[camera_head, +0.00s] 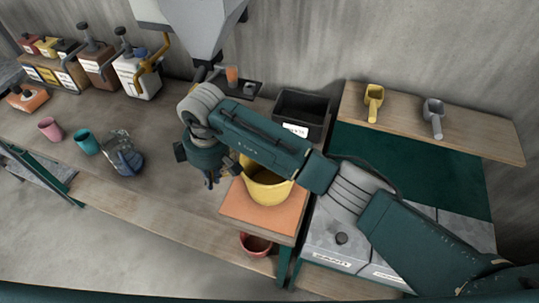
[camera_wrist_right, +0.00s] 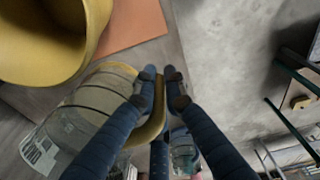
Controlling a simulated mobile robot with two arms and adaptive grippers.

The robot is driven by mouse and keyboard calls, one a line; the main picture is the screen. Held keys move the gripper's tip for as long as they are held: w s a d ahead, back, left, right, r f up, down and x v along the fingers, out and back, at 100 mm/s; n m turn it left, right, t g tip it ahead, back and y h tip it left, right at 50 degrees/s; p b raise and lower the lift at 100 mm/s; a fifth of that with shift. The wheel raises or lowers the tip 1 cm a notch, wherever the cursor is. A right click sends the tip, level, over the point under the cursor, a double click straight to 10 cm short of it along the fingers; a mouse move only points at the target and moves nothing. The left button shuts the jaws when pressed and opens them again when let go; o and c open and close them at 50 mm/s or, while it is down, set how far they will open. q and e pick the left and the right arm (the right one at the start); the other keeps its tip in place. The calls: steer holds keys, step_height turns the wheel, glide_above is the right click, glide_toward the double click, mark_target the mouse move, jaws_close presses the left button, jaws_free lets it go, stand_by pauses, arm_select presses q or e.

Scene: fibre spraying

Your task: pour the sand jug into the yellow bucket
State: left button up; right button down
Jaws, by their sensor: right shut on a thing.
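The yellow bucket (camera_head: 268,187) stands on an orange mat on the wooden bench, partly hidden by my right arm. It also shows in the right wrist view (camera_wrist_right: 40,45), its mouth open beside the jug. My right gripper (camera_head: 212,180) is just left of the bucket in the head view. In the wrist view its dark blue fingers (camera_wrist_right: 158,90) are shut on the yellow handle of a clear jug (camera_wrist_right: 90,105) with dark lines and a white label. The jug is close to the bucket; its contents are not clear. In the head view my gripper mostly hides it. My left gripper is not in view.
A clear jug with a dark blue handle (camera_head: 122,155), a teal cup (camera_head: 86,142) and a pink cup (camera_head: 50,129) stand on the left. A black bin (camera_head: 300,113) is behind the bucket. A grey hopper (camera_head: 205,30) hangs above the bench.

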steer(key=shift+d+r+y+p, duration=0.15)
steer(key=shift+r+y+p, duration=0.15)
steer(key=shift+r+y, duration=0.4)
steer(key=shift+d+r+y+p, duration=0.1)
steer(key=shift+r+y+p, duration=0.15)
steer(key=shift+r+y, duration=0.45)
steer(key=shift+d+r+t, duration=0.25)
steer(key=shift+r+t, duration=0.05)
steer(key=shift+r, duration=0.25)
steer(key=r+y, duration=0.1)
steer(key=y, duration=0.1)
steer(key=d+y, duration=0.1)
steer(key=y, duration=0.1)
steer(key=shift+d+r, duration=0.1)
steer(key=shift+r, duration=0.3)
steer(key=shift+t, duration=0.3)
steer(key=shift+y, duration=0.3)
steer(key=shift+s+d, duration=0.1)
